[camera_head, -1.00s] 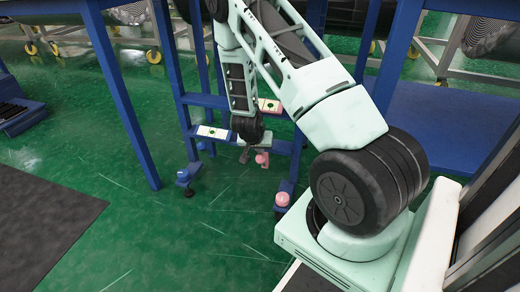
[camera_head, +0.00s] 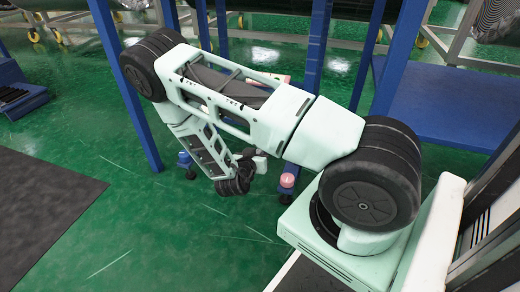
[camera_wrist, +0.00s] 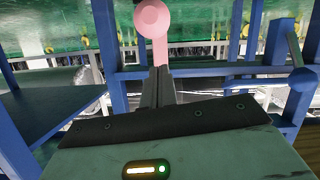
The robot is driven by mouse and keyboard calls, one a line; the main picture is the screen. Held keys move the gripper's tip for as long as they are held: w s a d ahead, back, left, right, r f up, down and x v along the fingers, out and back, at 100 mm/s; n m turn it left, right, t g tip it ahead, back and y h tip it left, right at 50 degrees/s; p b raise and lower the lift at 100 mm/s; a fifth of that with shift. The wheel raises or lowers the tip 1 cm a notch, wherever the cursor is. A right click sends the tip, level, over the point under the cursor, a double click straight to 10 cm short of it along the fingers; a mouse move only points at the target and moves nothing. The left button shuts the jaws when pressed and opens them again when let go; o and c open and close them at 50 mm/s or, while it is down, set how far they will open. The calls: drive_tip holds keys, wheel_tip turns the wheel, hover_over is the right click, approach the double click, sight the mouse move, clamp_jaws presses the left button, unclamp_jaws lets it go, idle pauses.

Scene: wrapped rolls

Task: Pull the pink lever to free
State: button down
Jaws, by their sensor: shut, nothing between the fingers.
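The pink lever (camera_wrist: 159,45) shows in the wrist view as a pink bar with a round knob at its end, at the top of the picture. My gripper (camera_wrist: 160,72) is shut and empty, its dark fingers pointing at the bar's lower end. I cannot tell whether the tips touch it. In the head view my gripper (camera_head: 260,164) is low over the floor, largely hidden by my wrist.
A blue leg (camera_head: 125,85) stands at left. A dark mat (camera_head: 45,215) lies front left. Green floor (camera_head: 170,235) between is clear.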

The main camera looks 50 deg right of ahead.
wheel_tip(320, 180, down, 6)
drive_tip(key=a+t+h+b, duration=0.1)
drive_tip(key=h+b, duration=0.2)
drive_tip(key=shift+s+a+h, duration=0.25)
drive_tip(key=shift+s+h, duration=0.05)
drive_tip(key=shift+f, duration=0.1)
idle(0.3)
